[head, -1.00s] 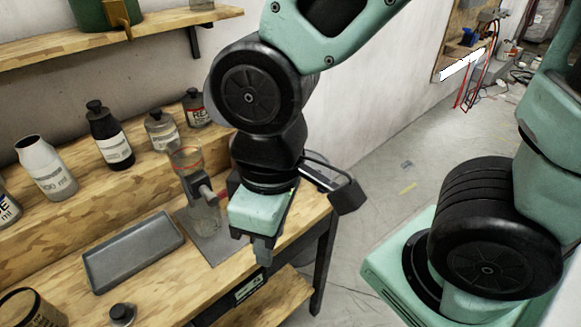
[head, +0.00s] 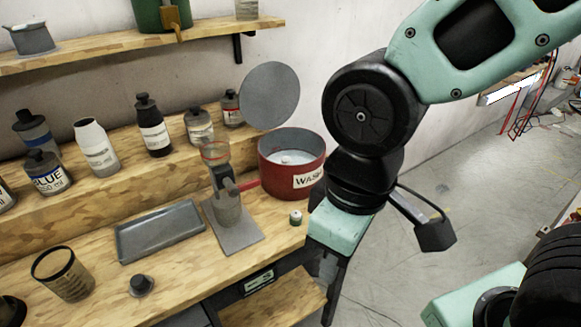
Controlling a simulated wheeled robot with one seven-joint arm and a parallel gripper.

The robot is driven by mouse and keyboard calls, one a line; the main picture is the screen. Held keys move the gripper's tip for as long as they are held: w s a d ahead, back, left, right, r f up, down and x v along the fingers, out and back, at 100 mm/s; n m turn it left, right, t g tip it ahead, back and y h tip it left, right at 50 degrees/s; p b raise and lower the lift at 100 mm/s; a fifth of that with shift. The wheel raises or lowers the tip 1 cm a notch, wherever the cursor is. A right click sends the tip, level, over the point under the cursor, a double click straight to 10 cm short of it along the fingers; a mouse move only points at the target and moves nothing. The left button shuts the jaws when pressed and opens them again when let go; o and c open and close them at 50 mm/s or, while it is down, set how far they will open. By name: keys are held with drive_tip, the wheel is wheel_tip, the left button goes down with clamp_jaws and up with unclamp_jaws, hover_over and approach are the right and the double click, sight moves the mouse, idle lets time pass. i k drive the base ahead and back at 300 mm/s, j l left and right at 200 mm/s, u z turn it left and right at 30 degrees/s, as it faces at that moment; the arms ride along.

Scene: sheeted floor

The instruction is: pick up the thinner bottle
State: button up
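Several bottles stand on the raised wooden ledge. They are a blue-labelled bottle (head: 47,174), a dark bottle with a blue band (head: 36,137), a white bottle (head: 97,147), a black bottle with a white label (head: 153,128), a translucent grey bottle (head: 199,126) and a dark bottle with red lettering (head: 232,108). Only "BLUE" reads clearly; I cannot tell which bottle is the thinner. My gripper (head: 326,266) is at the bench's right end, pointing down, away from all bottles. Its fingers are mostly hidden, and I see nothing held.
A red wash tin (head: 291,172) with its round lid raised stands left of my arm. A viscosity-cup stand (head: 240,232), a grey tray (head: 160,232), a dark cup (head: 63,274), a black knob-like piece (head: 142,285) and a small container (head: 296,217) are on the bench. A shelf (head: 110,45) hangs above.

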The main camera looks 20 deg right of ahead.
sight(92, 139)
drive_tip(key=j+u, duration=0.1)
drive_tip(key=j, duration=0.4)
drive_tip(key=i+j, duration=0.1)
drive_tip(key=j, duration=0.35)
drive_tip(key=j+u, duration=0.15)
drive_tip(key=j, duration=0.35)
drive_tip(key=i+j+u, duration=0.1)
drive_tip(key=j, duration=0.4)
drive_tip(key=i+j+u, duration=0.1)
drive_tip(key=j, duration=0.35)
drive_tip(key=i, duration=0.35)
